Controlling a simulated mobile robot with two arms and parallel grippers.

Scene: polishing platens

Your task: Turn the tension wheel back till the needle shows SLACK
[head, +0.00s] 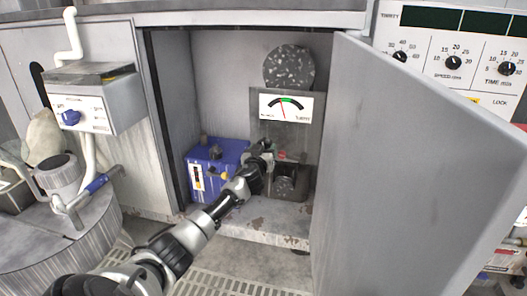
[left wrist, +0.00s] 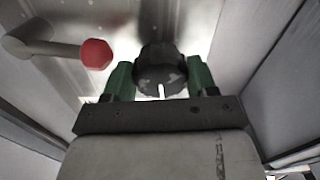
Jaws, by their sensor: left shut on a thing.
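The open cabinet holds a plate with a white gauge (head: 285,107). The gauge's end labels are too small to read surely. My left gripper (head: 264,157) reaches into the cabinet below the gauge. In the left wrist view its green fingers (left wrist: 160,82) are shut on a dark round knob (left wrist: 160,68), apparently the tension wheel, with a white mark at its near edge. In the head view the gripper hides this knob. My right gripper is out of view.
A red-ended lever (left wrist: 96,53) stands left of the knob. A blue box (head: 203,172) sits left of my gripper and a dark bin (head: 290,184) to the right. A speckled disc (head: 289,68) is above the gauge. The open door (head: 400,170) closes off the right side.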

